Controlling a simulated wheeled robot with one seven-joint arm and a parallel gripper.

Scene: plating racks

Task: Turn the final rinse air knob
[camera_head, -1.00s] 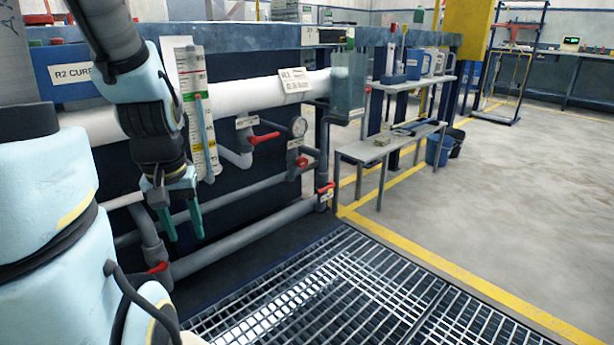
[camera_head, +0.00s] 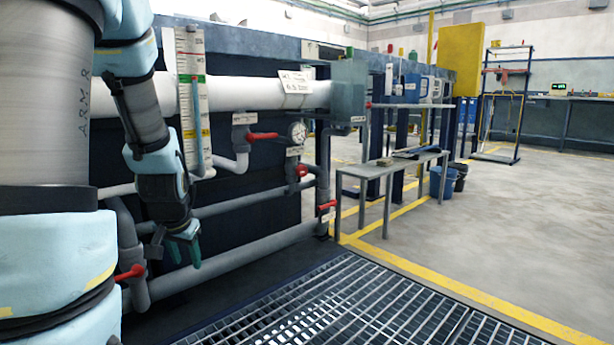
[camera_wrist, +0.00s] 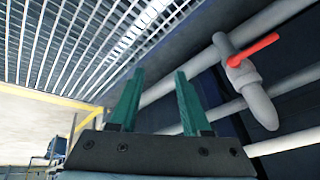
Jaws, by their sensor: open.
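My gripper (camera_head: 184,258) hangs in front of the lower pipes in the head view, its teal fingers apart and empty. It also shows in the wrist view (camera_wrist: 158,74) with nothing between the fingers. A small round red knob (camera_head: 301,170) sits under the pressure gauge (camera_head: 297,132), to the right of my gripper and apart from it. The small labels are too blurred to read, so I cannot confirm which control is the final rinse air knob.
Red levers sit on the upper pipe (camera_head: 262,136), lower right (camera_head: 327,205) and lower left (camera_head: 130,272). A red-handled valve (camera_wrist: 253,50) is right of the fingers in the wrist view. Grating (camera_head: 330,300) covers the floor; a grey bench (camera_head: 385,170) stands at right.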

